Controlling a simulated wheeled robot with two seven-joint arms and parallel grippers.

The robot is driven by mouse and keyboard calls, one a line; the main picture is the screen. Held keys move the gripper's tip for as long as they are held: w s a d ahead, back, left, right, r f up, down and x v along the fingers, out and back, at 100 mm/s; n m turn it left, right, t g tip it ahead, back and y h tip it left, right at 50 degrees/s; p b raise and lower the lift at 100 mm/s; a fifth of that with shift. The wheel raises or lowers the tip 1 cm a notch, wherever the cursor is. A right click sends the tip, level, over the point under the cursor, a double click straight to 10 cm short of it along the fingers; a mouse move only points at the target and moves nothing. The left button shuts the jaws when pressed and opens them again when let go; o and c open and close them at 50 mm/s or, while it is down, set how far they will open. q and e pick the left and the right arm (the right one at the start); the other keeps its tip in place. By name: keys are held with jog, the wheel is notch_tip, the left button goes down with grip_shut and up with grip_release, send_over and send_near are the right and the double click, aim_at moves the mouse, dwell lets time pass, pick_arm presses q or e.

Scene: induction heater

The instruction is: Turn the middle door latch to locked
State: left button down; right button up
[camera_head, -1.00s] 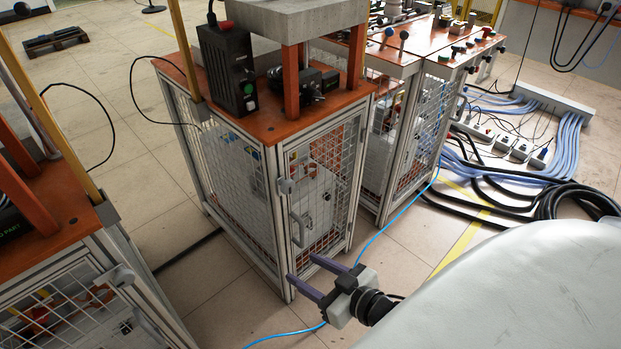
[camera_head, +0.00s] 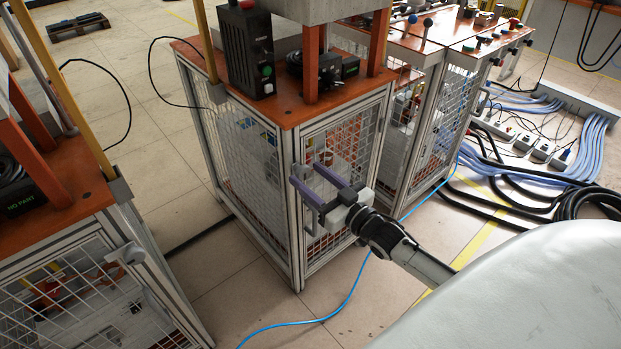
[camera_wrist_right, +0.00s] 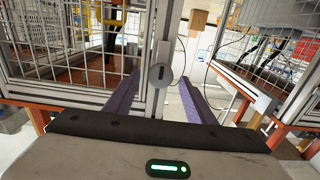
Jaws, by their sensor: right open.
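The middle cabinet's mesh door (camera_head: 345,140) stands closed in the head view. In the right wrist view its latch (camera_wrist_right: 160,76) is a round grey knob with a dark, nearly upright slot, on the metal post at the door edge. In the head view the latch is largely hidden by my right gripper (camera_head: 306,173). That gripper is open and empty, with purple fingers pointing at the door's latch side. In the wrist view the fingers lie on either side of the latch. I cannot tell whether they touch it. My left gripper is not in view.
A left cabinet with its own grey latch (camera_head: 127,253) stands at lower left. Another cabinet (camera_head: 450,100) with levers stands behind to the right. A blue cable (camera_head: 350,295) crosses the floor below my right arm. A pale rounded surface fills the lower right.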

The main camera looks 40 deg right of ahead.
jog(key=shift+w, duration=0.2)
jog(key=shift+c, duration=0.4)
jog(key=c, duration=0.9)
jog(key=shift+c, duration=0.2)
